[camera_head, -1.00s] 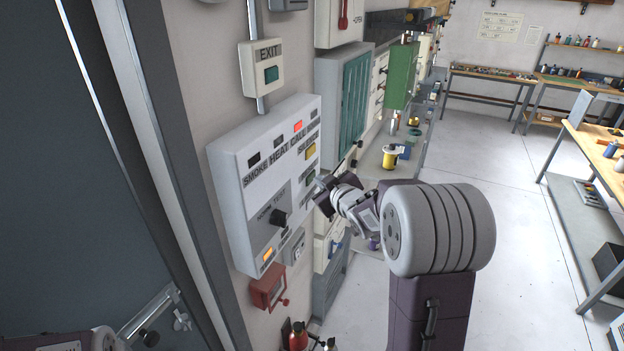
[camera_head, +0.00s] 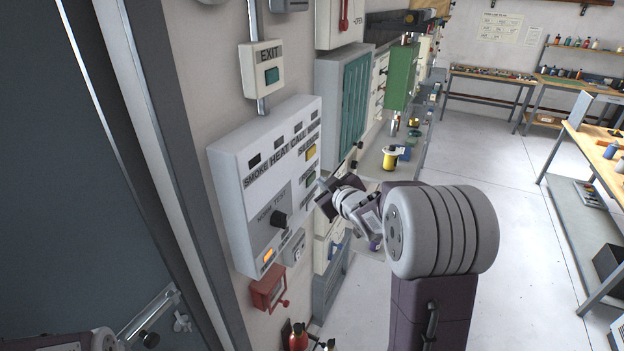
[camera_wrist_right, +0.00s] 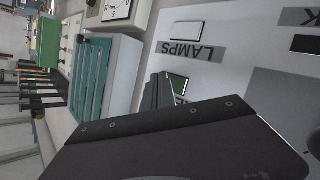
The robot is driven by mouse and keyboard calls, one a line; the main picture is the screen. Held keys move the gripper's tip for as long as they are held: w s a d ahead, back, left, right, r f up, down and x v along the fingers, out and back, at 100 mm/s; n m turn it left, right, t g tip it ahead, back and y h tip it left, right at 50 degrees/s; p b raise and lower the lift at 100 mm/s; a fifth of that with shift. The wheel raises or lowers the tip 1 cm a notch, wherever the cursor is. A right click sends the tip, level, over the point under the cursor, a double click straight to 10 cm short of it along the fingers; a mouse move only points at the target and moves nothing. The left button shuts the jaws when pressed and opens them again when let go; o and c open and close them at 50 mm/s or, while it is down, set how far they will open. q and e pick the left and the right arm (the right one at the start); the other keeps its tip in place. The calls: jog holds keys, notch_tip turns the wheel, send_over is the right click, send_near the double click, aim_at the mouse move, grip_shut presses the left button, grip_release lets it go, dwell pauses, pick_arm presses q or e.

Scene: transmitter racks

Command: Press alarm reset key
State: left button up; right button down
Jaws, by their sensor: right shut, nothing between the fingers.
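The white alarm panel (camera_head: 240,180) hangs on the wall, with SMOKE, HEAT and CALL labels under small dark windows. A yellow key (camera_head: 310,152) sits on its right part, with a green key (camera_head: 311,178) below it. The green key also shows in the right wrist view (camera_wrist_right: 178,83), its label partly hidden by my gripper. My right gripper (camera_head: 321,185) is shut and empty, its tips close beside the green key. I cannot tell whether they touch it. It fills the lower right wrist view (camera_wrist_right: 157,92). My left gripper is out of view.
A black knob (camera_head: 279,219) and a lit orange lamp (camera_head: 268,256) are on the panel's lower part. An EXIT box (camera_head: 263,70) is above, a red box (camera_head: 268,288) below. A teal-fronted cabinet (camera_head: 354,100) stands beyond.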

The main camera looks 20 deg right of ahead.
jog(key=shift+s+d, duration=0.2)
jog(key=s+d+p, duration=0.1)
jog(key=s+d, duration=0.2)
jog(key=shift+s+d, duration=0.1)
jog(key=shift+s, duration=0.3)
dwell(0.4)
dwell(0.4)
jog(key=s+a+f+m+g+b, duration=0.1)
jog(key=a+f+g+b, duration=0.15)
jog(key=f, duration=0.35)
jog(key=s+a+f+m+g+b, duration=0.1)
jog(key=s+f+b, duration=0.1)
jog(key=f+b, duration=0.35)
jog(key=s+a+f+m+g+b, duration=0.1)
jog(key=s+a+f+g+b, duration=0.1)
jog(key=s+f, duration=0.4)
jog(key=s+a+f+m+g+b, duration=0.1)
jog(key=s+a+f+g+b, duration=0.2)
jog(key=s+a+f, duration=0.3)
jog(key=s+a+f+m+g+y+b, duration=0.1)
jog(key=s+a+f+g, duration=0.3)
jog(key=s+f, duration=0.4)
jog(key=shift+s+a+f+g+b, duration=0.25)
jog(key=shift+f+g+b, duration=0.2)
jog(key=shift+f+b, duration=0.4)
